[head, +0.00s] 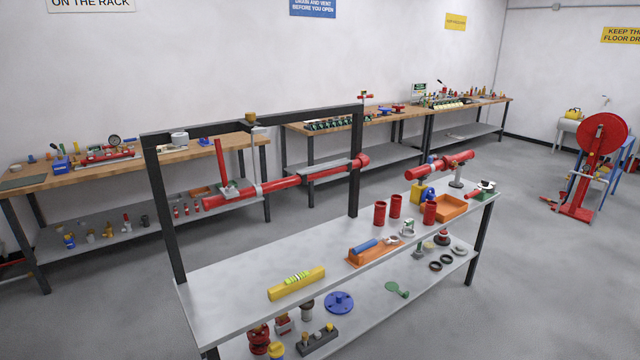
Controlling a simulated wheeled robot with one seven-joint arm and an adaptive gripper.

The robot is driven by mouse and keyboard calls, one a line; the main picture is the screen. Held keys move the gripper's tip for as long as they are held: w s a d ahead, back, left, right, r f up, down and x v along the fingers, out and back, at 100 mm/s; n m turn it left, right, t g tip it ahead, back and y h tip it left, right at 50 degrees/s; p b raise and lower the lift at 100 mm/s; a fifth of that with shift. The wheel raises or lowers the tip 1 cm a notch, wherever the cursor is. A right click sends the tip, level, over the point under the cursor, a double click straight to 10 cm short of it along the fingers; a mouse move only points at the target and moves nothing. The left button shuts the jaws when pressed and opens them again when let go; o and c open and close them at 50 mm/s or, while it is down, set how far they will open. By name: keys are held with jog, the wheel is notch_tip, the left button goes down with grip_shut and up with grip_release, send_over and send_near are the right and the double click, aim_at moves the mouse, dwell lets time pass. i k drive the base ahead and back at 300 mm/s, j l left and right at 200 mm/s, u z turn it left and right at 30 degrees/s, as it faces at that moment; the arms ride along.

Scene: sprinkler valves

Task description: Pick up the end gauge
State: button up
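I cannot tell for certain which item is the end gauge. A round dial gauge (114,140) stands on a red fitting on the left wall bench. A yellow spirit level (297,283) lies to the left of that tray on the same top. My gripper is not in view.
The near bench (235,290) carries a dark frame with a red pipe (290,182). Red cylinders (380,213) and an orange bin (450,207) stand toward its right end. Its lower shelf holds several fittings. Grey floor (540,280) is clear at the right.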

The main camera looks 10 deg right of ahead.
aim_at(409, 222)
jog(key=i+l, duration=0.1)
jog(key=l, duration=0.35)
jog(key=i+l, duration=0.1)
jog(key=l, duration=0.3)
jog(key=i+l, duration=0.15)
jog(key=l, duration=0.3)
jog(key=i+l, duration=0.1)
jog(key=l, duration=0.3)
